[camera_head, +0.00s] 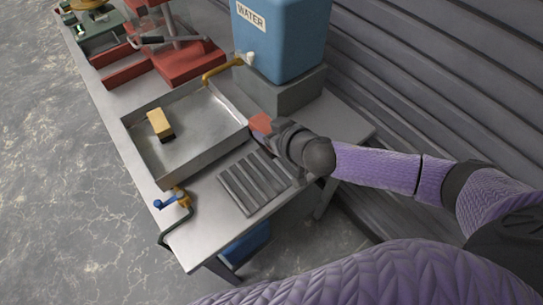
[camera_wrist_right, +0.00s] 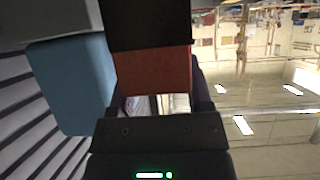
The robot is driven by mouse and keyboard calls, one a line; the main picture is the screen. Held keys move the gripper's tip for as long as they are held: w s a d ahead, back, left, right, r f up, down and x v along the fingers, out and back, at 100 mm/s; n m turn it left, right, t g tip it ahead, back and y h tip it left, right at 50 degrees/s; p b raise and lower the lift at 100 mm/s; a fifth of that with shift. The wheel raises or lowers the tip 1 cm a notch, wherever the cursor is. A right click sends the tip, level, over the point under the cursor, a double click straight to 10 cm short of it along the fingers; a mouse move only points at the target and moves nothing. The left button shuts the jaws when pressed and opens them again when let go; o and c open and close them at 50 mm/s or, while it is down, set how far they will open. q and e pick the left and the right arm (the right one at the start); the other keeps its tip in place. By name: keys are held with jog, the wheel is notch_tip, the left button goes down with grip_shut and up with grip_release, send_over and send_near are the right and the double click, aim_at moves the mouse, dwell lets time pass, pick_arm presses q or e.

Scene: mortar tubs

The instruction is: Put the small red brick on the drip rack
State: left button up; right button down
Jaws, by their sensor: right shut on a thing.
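The small red brick (camera_head: 261,122) is held in my right gripper (camera_head: 268,130), near the right corner of the metal tray and beside the grey block. In the right wrist view the brick (camera_wrist_right: 153,72) shows as a red face with a dark band across its top; I cannot tell what the dark band is. My right gripper is shut on the brick. The drip rack (camera_head: 254,184), a grey slatted plate, lies on the table in front of the tray. It looks empty, and the gripper is past its far right side. My left gripper is not in view.
The metal tray (camera_head: 181,168) holds a yellow block (camera_head: 160,124) with a dark underside. A blue water tank (camera_head: 283,38) stands on a grey block (camera_head: 281,91) at the wall. A tap (camera_head: 180,198) sits at the table's front edge. Red equipment (camera_head: 188,62) is further back.

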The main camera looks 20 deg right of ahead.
jog(key=f+b, duration=0.2)
jog(key=f, duration=0.1)
jog(key=f+b, duration=0.1)
jog(key=f, duration=0.3)
jog(key=f+b, duration=0.2)
jog(key=f, duration=0.2)
jog(key=shift+s+b, duration=0.3)
jog(key=shift+b, duration=0.05)
jog(key=shift+r, duration=0.1)
jog(key=shift+f, duration=0.2)
grip_release()
jog(key=shift+r, duration=0.2)
